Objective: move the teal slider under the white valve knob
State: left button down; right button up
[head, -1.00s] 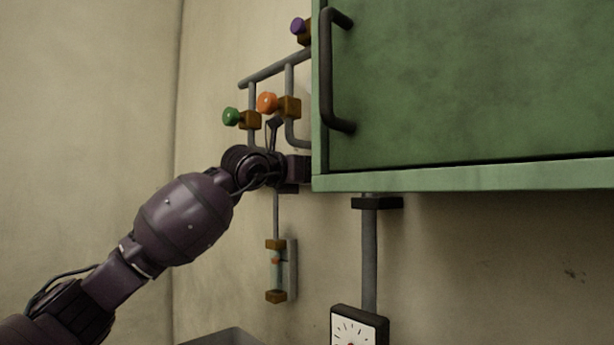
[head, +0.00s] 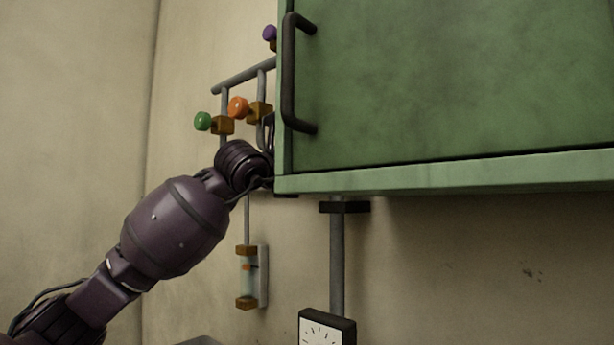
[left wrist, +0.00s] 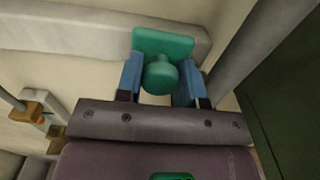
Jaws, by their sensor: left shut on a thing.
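The teal slider shows in the left wrist view as a flat plate with a round knob (left wrist: 160,74), on a pale horizontal rail (left wrist: 70,30). My left gripper (left wrist: 158,80) is shut on the knob, one blue finger on each side of it. In the head view my left arm reaches up to the green cabinet's left edge, and the gripper and slider are hidden behind the cabinet. The white valve knob is in neither current view. My right gripper is not in view.
Green (head: 203,121), orange (head: 238,107) and purple (head: 270,33) valve knobs are on grey wall pipes. The green cabinet (head: 440,90) stands close to my left arm. A sight glass (head: 247,277) and a gauge (head: 325,329) are lower down. The wall at left is clear.

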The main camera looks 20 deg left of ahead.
pick_arm(q)
jog(key=c, duration=0.8)
grip_release()
jog(key=shift+o, duration=0.3)
